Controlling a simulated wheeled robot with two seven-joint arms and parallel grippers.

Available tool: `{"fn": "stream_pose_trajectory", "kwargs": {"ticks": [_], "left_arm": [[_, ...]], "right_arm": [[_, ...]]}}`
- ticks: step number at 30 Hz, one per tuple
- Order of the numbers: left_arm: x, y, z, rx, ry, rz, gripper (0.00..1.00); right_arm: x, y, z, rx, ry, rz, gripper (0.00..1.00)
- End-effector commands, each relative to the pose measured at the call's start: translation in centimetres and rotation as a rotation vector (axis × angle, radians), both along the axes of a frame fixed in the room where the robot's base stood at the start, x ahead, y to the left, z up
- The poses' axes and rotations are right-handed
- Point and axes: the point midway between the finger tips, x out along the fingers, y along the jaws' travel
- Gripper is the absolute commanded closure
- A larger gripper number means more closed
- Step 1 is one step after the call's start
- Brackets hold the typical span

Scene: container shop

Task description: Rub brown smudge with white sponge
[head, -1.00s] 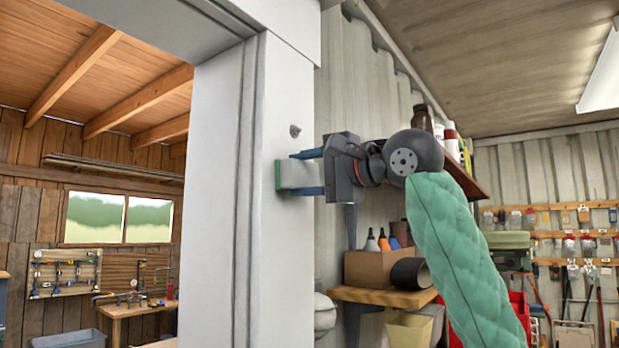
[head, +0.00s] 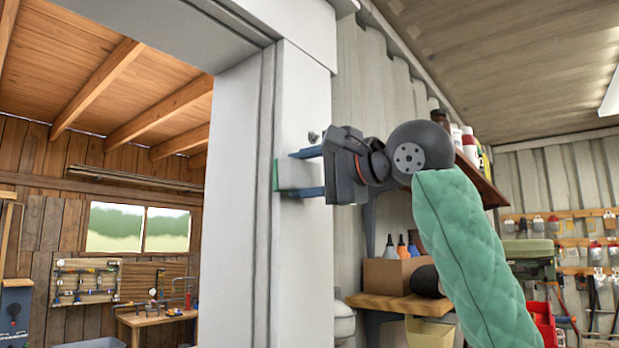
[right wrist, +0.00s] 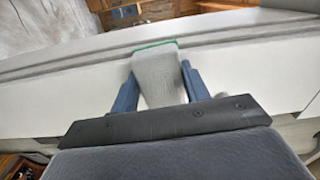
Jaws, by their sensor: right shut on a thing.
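The white sponge (head: 298,175) has a green face that meets the white door post (head: 297,250), at the post's left side. My right gripper (head: 300,173) is shut on the sponge, with one blue finger above it and one below. In the right wrist view the sponge (right wrist: 158,82) sits between both fingers, its green edge against the pale frame. I cannot make out a brown smudge in any view; the sponge and gripper cover part of the post. My left gripper is not in view.
A small dark knob (head: 312,137) sticks out of the post just above the gripper. A brown shelf (head: 480,181) with bottles is on the corrugated wall behind my right arm. A lower wooden shelf (head: 400,304) holds a cardboard box (head: 390,272). The doorway at left is open.

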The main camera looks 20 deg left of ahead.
Motion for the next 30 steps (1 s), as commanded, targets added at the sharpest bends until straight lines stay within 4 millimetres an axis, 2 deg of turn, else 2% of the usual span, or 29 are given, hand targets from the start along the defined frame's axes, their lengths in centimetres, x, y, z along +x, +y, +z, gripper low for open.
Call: {"fn": "stream_pose_trajectory", "kwargs": {"ticks": [9, 14, 30], "left_arm": [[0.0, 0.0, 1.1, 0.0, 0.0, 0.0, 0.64], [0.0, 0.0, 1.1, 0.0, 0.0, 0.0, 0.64], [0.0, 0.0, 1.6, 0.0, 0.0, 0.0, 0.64]], "right_arm": [[0.0, -0.1, 1.9, 0.0, 0.001, 0.0, 0.79], [0.1, -0.2, 2.0, 0.001, 0.002, 0.0, 0.79], [3.2, -1.0, 2.0, -0.001, 0.001, -0.001, 0.79]]}}
